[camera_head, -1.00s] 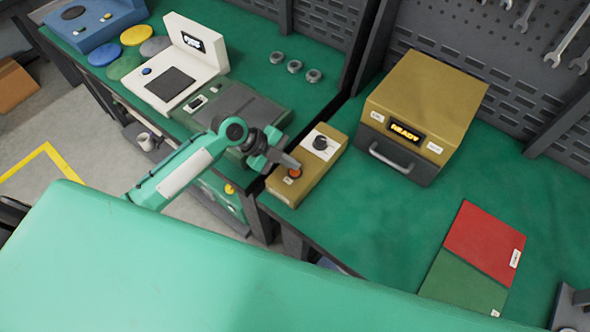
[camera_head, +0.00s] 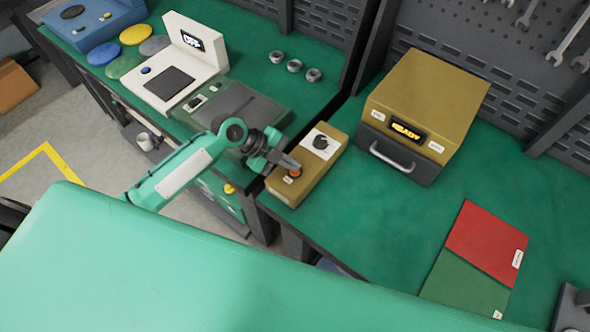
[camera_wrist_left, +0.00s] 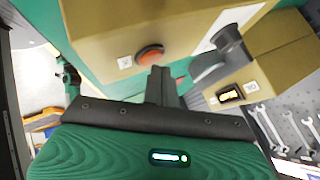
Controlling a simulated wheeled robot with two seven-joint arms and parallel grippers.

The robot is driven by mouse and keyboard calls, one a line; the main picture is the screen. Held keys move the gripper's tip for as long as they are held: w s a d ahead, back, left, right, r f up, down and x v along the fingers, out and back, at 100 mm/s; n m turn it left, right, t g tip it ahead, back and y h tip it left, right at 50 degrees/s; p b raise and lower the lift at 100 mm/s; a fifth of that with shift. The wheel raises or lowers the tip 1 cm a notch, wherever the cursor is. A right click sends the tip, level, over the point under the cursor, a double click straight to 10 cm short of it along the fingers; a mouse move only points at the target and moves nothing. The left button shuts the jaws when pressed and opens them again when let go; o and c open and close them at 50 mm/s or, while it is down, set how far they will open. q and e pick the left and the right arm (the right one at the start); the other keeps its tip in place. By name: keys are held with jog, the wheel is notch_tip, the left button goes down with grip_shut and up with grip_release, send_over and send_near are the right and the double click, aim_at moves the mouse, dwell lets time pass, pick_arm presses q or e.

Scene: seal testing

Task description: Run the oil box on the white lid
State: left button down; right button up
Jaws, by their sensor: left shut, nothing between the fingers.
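The oil box looks to be the tan box (camera_head: 428,92) with a dark front, a handle and a lit amber display (camera_head: 407,130) that seems to say READY. In front of it to the left is a tan control box (camera_head: 312,165) with a black knob (camera_head: 320,142) on a white plate and an orange-red button (camera_head: 295,172). My left gripper (camera_head: 295,164) is shut and empty, its tips at the button; contact is unclear. The left wrist view shows the button (camera_wrist_left: 150,55) just beyond the fingertips (camera_wrist_left: 160,72). I cannot pick out a white lid. My right gripper is not in view.
A white device (camera_head: 187,70) with a screen and a dark pad stands at the left, beside several coloured discs (camera_head: 136,35). Small grey round parts (camera_head: 294,66) lie at the back. Red (camera_head: 487,243) and green (camera_head: 462,285) areas lie at the right. The bench between is clear.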

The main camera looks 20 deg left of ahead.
aim_at(291, 170)
pick_arm(q)
jog(key=shift+f+b, duration=0.4)
dwell(0.4)
jog(key=shift+r, duration=0.1)
jog(key=shift+r+p, duration=0.45)
jog(key=shift+r, duration=0.25)
jog(key=shift+r+p, duration=1.6)
jog(key=shift+r, duration=0.95)
dwell(1.0)
